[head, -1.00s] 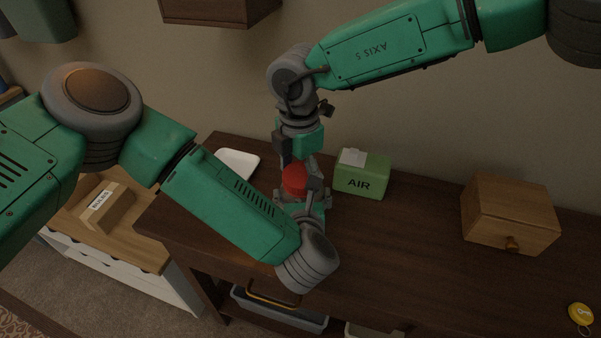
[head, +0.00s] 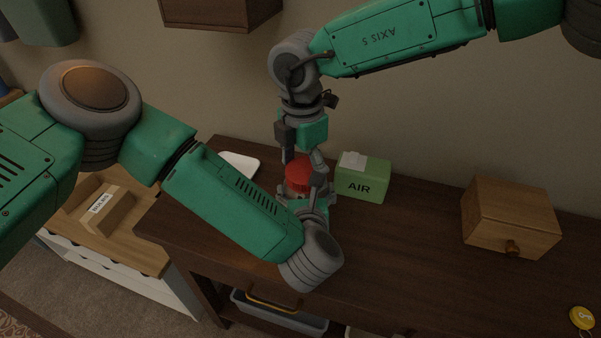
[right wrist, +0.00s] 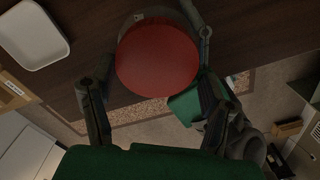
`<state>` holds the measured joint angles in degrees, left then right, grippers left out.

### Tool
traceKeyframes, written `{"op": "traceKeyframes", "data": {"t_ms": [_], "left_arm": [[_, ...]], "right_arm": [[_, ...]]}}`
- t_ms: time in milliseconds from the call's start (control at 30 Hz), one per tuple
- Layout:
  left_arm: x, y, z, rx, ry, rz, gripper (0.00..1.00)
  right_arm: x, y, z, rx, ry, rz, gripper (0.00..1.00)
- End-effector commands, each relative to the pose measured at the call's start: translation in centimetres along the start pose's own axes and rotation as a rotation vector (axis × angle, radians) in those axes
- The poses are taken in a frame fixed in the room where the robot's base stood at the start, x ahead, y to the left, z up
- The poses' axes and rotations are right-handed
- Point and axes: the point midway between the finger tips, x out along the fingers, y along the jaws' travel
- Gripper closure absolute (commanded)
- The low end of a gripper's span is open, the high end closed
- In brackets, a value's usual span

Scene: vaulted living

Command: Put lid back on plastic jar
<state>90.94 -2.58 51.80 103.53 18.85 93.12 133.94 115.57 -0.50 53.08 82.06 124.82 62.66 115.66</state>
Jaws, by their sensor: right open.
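The red lid (head: 299,173) sits on top of the plastic jar (head: 294,189), which shows only as a small pale strip below it. The lid's round top (right wrist: 157,58) fills the upper middle of the right wrist view and looks about level. My right gripper (head: 303,160) is open just above the lid, its fingers pointing down to either side and apart from it. My left gripper (head: 306,192) is low at the jar, with fingers on both sides of it, and appears shut on it. My left gripper and forearm hide most of the jar.
On the dark wooden table (head: 400,235), a green AIR box (head: 362,183) stands close to the right of the jar. A white tray (head: 242,164) lies behind to the left. A wooden drawer box (head: 510,215) and yellow tag (head: 582,318) are farther right. Table between is clear.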

Motion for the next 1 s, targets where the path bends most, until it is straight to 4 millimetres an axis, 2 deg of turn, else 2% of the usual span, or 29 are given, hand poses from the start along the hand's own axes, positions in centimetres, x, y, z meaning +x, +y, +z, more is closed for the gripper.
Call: {"op": "traceKeyframes", "data": {"t_ms": [33, 333, 467, 667, 1000], "left_arm": [[0.0, 1.0, -2.7, 0.035, 0.054, 0.012, 1.00], [0.2, 0.9, -2.3, 0.028, 0.045, 0.013, 1.00], [0.2, 0.9, -2.1, 0.026, 0.041, 0.012, 1.00], [0.1, 0.8, -2.0, 0.025, 0.039, 0.012, 1.00], [0.1, 0.8, -1.9, 0.025, 0.038, 0.011, 1.00]], "right_arm": [[-2.4, 0.6, -0.5, 0.008, 0.011, 0.024, 0.15], [-2.0, 0.6, -0.5, -0.005, 0.010, 0.018, 0.17], [-2.0, 0.5, -0.5, -0.097, 0.007, 0.018, 0.17], [-2.4, 0.5, -0.3, -0.460, -0.003, 0.021, 0.17], [-3.2, 0.5, 0.1, -1.227, -0.022, 0.016, 0.17]]}}
